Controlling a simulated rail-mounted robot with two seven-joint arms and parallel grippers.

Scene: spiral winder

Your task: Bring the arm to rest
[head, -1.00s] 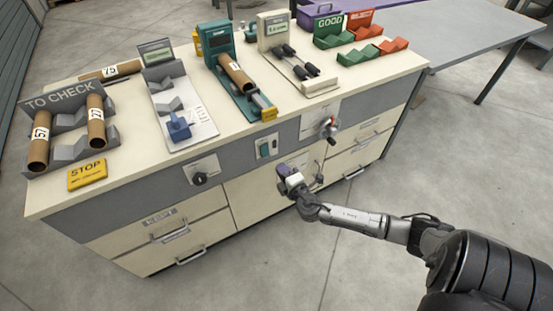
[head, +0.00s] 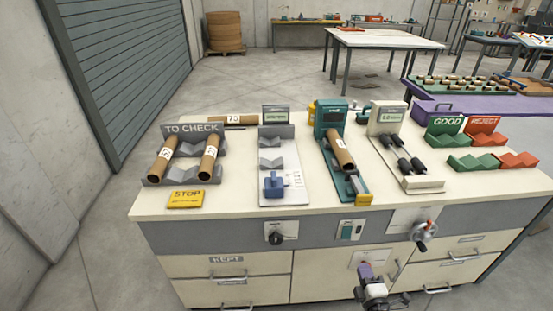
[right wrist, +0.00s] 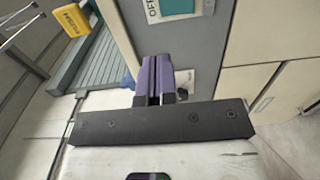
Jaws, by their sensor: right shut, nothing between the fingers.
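My right gripper (head: 365,271) is low in front of the cabinet's front, below the bench top, at the bottom right of the head view. In the right wrist view its purple fingers (right wrist: 153,78) are together with nothing between them. The grey cabinet front and a switch plate show beyond them. My left gripper is not in view.
The bench top (head: 225,205) holds a TO CHECK rack (head: 194,128) with cardboard tubes, a teal gauge (head: 331,119) with a tube, and green and red trays. Drawer handles also protrude.

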